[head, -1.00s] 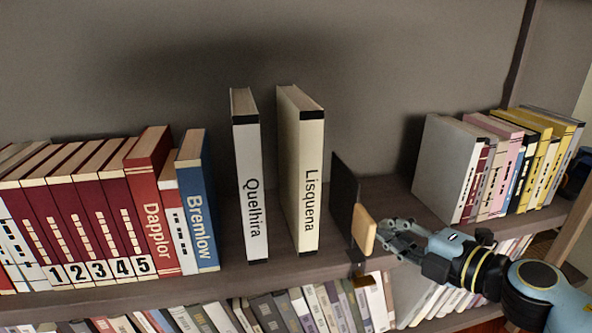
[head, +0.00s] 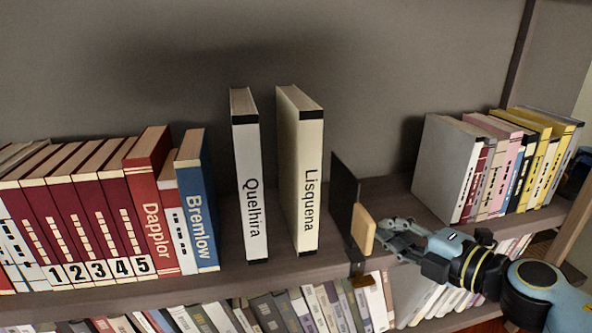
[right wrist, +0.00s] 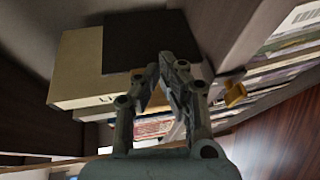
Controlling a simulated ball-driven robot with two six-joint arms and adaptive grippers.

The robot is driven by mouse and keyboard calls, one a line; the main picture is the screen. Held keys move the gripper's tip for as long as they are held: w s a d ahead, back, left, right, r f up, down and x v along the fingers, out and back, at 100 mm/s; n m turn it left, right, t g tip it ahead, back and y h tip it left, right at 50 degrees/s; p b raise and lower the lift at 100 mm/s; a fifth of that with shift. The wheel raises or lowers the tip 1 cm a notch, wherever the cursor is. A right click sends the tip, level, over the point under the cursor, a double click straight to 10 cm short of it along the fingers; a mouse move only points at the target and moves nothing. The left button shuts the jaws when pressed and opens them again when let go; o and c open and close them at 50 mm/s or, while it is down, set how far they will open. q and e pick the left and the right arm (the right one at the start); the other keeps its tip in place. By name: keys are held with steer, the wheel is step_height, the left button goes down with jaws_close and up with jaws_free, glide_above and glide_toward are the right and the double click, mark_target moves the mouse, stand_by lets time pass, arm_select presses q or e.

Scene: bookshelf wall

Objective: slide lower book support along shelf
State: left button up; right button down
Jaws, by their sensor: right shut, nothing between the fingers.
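The book support is a thin dark plate (head: 343,192) standing upright on the shelf, with a tan wooden pad (head: 363,229) on its right face. In the right wrist view the dark plate (right wrist: 133,42) stands in front of the cream Lisquena book (right wrist: 78,65). In the head view the Lisquena book (head: 302,170) stands left of the plate, with a gap between them. My right gripper (head: 384,230) is shut and empty, just right of the pad; I cannot tell whether it touches. It also shows in the right wrist view (right wrist: 164,62). My left gripper is not in view.
The Quelhira book (head: 249,180) stands alone left of Lisquena. A row of books ends with the blue Bremlow (head: 197,200) at left. Another group starts with a grey book (head: 445,168) at right. The shelf (head: 385,192) is clear between plate and grey book.

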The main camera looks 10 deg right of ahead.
mark_target(369, 234)
steer(key=shift+a+r+p, duration=0.15)
steer(key=shift+a+p, duration=1.25)
steer(key=shift+a, duration=0.85)
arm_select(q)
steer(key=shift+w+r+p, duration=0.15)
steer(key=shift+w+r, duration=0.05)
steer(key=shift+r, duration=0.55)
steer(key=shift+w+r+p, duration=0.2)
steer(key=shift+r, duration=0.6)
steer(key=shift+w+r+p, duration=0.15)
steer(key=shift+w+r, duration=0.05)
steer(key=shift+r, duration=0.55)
arm_select(e)
steer(key=shift+a, duration=1.3)
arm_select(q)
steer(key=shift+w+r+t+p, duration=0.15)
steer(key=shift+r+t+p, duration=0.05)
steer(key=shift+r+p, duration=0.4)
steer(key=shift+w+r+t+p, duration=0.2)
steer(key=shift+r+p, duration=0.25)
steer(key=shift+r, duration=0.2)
arm_select(e)
steer(key=a, duration=0.7)
steer(key=shift+a, duration=0.1)
